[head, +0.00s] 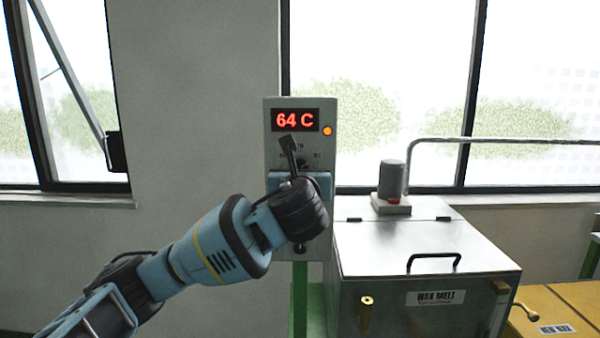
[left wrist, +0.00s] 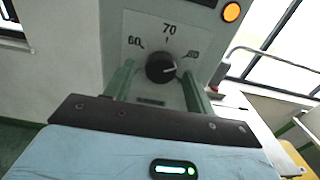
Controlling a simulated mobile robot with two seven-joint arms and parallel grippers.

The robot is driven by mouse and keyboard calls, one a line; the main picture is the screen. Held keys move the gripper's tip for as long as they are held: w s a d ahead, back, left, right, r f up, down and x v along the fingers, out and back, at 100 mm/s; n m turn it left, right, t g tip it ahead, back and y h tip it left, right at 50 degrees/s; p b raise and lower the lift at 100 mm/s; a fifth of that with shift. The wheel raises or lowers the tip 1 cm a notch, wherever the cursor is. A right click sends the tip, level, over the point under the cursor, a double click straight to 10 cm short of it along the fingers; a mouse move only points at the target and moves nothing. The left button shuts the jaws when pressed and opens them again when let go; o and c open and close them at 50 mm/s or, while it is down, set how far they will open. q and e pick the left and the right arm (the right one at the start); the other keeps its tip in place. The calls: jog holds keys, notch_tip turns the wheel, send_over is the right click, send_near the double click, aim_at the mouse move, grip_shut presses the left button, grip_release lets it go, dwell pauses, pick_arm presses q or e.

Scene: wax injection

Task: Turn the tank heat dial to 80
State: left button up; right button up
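The tank heat dial is a round black knob (left wrist: 161,68) on a pale plate marked 60, 70 and a third label, partly blurred, at the right. Its white pointer line points right, a little below that third label. The control box (head: 272,215) has a red display (head: 295,120) reading 64 C. My left gripper (head: 297,168) is in front of the dial and hides much of it in the head view. In the left wrist view its two fingers stand apart, one on each side of the knob, with gaps visible. My right gripper is not in view.
An orange lamp (head: 327,131) glows beside the display. A metal wax melt tank (head: 430,245) with a black handle stands right of the box, a grey cylinder (head: 391,178) on its lid. A yellow surface (head: 570,300) is at the lower right. Windows lie behind.

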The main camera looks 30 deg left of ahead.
pick_arm(q)
jog(key=v, duration=0.8)
jog(key=shift+a, duration=0.1)
dwell(0.6)
jog(key=w+d+f+n+h, duration=0.1)
jog(key=w+d+f+h, duration=0.15)
jog(key=f, duration=0.65)
jog(key=w+d+f+n+h, duration=0.15)
jog(key=d+f+h, duration=0.25)
jog(key=f, duration=0.4)
jog(key=s+d+f+n+g+h, duration=0.2)
jog(key=s+d+f+n, duration=0.15)
jog(key=f, duration=0.55)
jog(key=s+d+f+n+g+h, duration=0.15)
jog(key=f+n, duration=0.25)
jog(key=f, duration=0.5)
jog(key=s+d+f+n+g+h, duration=0.1)
jog(key=s+f+n+h, duration=0.1)
jog(key=s+f+n, duration=0.95)
jog(key=s+a+f+n, duration=0.1)
jog(key=s+f+n, duration=0.2)
jog(key=s+f, duration=0.3)
jog(key=s+a+f+n+g, duration=0.1)
jog(key=s+f+n, duration=0.2)
jog(key=s+f, duration=0.3)
jog(key=s, duration=0.4)
jog(key=shift+a+y, duration=0.3)
